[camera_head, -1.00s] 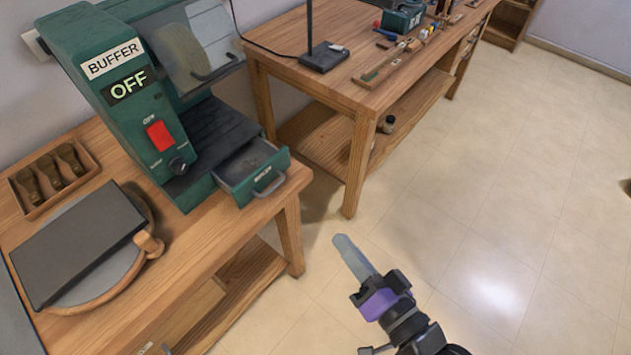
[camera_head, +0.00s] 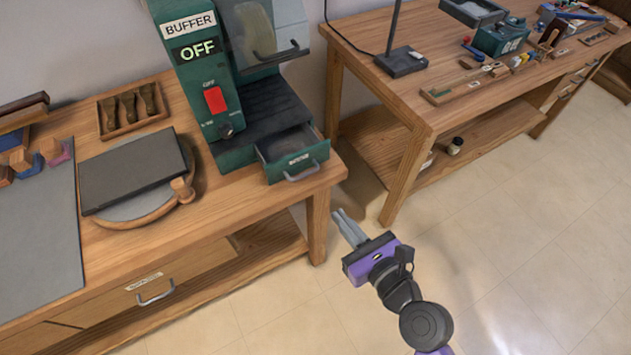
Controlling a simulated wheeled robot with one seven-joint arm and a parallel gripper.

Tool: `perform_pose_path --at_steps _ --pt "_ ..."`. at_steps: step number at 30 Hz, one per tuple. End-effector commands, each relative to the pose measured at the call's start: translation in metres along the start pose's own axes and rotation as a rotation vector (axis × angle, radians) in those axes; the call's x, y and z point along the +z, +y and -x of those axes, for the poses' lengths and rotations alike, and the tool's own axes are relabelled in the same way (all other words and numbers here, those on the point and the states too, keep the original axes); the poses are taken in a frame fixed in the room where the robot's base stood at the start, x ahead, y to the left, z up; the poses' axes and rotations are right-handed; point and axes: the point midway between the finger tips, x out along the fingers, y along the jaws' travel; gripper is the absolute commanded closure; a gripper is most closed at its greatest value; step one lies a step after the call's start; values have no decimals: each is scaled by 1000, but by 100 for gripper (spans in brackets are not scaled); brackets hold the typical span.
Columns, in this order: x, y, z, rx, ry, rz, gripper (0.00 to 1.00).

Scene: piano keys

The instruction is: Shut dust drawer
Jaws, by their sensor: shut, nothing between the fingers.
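The dust drawer (camera_head: 293,153) is a green drawer with a grey inside and a curved metal handle, at the lower front of the green buffer machine (camera_head: 203,80). It stands pulled out toward the bench's front right edge. The buffer's display reads OFF. My gripper (camera_head: 340,214) is shut and empty. It is over the floor, in front of and below the drawer, slightly to its right, and apart from it. Its fingers point up and left toward the bench.
The buffer stands on a wooden bench (camera_head: 150,235) with a turntable (camera_head: 140,205) and a small tool tray (camera_head: 133,128). A second wooden bench (camera_head: 405,100) stands to the right, past a gap. The tiled floor (camera_head: 540,270) on the right is clear.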

Motion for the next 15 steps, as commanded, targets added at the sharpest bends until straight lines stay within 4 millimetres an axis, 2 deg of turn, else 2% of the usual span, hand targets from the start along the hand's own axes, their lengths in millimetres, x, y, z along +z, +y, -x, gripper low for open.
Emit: perform_pose_path --at_steps 5,15 --pt "2 1 -27 2 -1 4 100" --pt "1 1 -94 2 -1 6 100"
